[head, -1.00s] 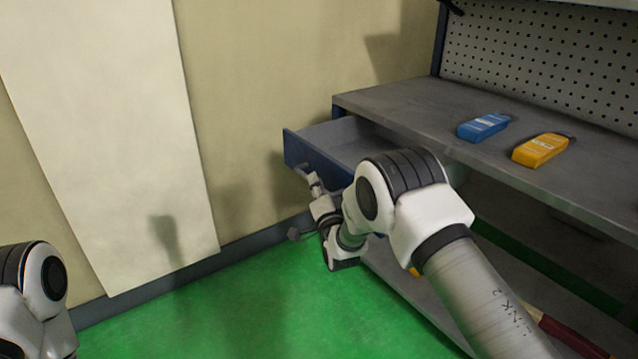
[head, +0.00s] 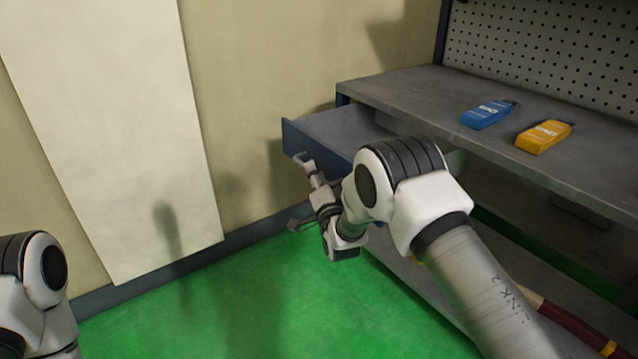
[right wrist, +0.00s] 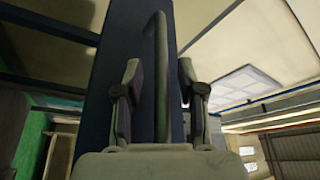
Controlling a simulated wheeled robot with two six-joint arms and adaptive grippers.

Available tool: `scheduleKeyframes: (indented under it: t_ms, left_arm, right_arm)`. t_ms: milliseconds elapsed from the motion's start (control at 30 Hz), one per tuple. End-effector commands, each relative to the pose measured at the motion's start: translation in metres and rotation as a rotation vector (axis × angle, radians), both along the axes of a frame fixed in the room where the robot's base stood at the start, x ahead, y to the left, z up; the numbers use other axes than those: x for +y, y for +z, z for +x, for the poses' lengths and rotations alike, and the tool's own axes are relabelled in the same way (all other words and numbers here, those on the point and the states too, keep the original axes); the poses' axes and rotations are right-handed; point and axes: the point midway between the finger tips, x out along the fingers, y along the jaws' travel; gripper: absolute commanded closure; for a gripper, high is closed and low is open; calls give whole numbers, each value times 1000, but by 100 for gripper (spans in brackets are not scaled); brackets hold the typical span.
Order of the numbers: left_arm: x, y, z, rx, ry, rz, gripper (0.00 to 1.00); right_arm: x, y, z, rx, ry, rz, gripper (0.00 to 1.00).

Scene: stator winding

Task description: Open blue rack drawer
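The blue drawer (head: 316,150) sticks out from the left end of the grey workbench, with part of its inside (head: 345,125) in view. My right gripper (head: 301,190) is at the drawer front, its fingers spread wide. In the right wrist view the drawer's bar handle (right wrist: 160,75) stands between the two fingers of the right gripper (right wrist: 158,98), with a gap on each side. The blue drawer front (right wrist: 105,75) lies behind it. My right arm hides the drawer's right part. Only part of my left arm shows, at the lower left; its gripper is out of view.
A blue device (head: 488,114) and a yellow device (head: 543,136) lie on the workbench top (head: 430,95). A pegboard (head: 545,50) rises behind them. A lower shelf (head: 400,265) runs under the bench. The green floor (head: 230,300) left of the bench is clear.

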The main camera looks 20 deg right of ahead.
Motion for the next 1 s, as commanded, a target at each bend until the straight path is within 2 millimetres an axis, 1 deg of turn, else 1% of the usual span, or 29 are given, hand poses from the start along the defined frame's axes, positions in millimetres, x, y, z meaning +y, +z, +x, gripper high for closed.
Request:
scheduleKeyframes:
  t_ms: [67, 167, 300, 400, 500, 633, 1000]
  left_arm:
    - [0, 0, 0, 0, 0, 0, 4]
    - [0, 0, 0, 0, 0, 0, 4]
    - [0, 0, 0, 0, 0, 0, 4]
    - [0, 0, 0, 0, 0, 0, 4]
    - [0, 0, 0, 0, 0, 0, 4]
    - [0, 0, 0, 0, 0, 0, 4]
    - [0, 0, 0, 0, 0, 0, 4]
  right_arm:
    - [0, -3, -10, 4, 0, -1, 61]
    - [0, -8, -31, 5, 0, -1, 61]
    - [0, -16, -68, 7, 0, -1, 61]
    - [0, -21, -91, 5, 1, -1, 61]
    - [0, -24, -106, 4, 0, 0, 61]
    - [-1, -25, -113, 2, 0, 0, 61]
    - [-1, -26, -113, 4, 0, 0, 61]
